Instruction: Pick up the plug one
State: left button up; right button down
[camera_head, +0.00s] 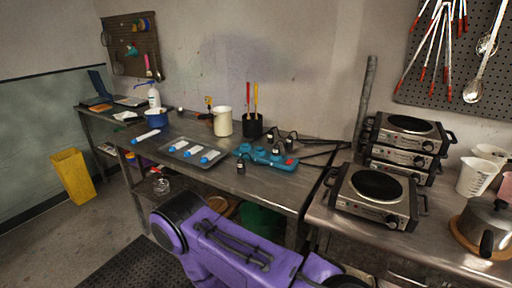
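A teal power strip (265,157) with a red switch lies on the metal worktable near its right end. A small dark plug (241,167) stands at the strip's front left side. Several more dark plugs and cords (290,139) lie behind and to the right of the strip. They are small, and I cannot tell which is plug one or which plugs sit in the strip's sockets. My purple arm crosses the bottom of the view, below and in front of the table edge. Neither of my grippers can be made out.
A tray (187,152) with blue-and-white items lies left of the strip. A cream pitcher (222,122) and a black tool pot (252,127) stand behind. A yellow bin (73,175) stands on the floor at left.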

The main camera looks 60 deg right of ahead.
aim_at(276, 148)
jog(key=i, duration=1.95)
jog(key=z, duration=3.5)
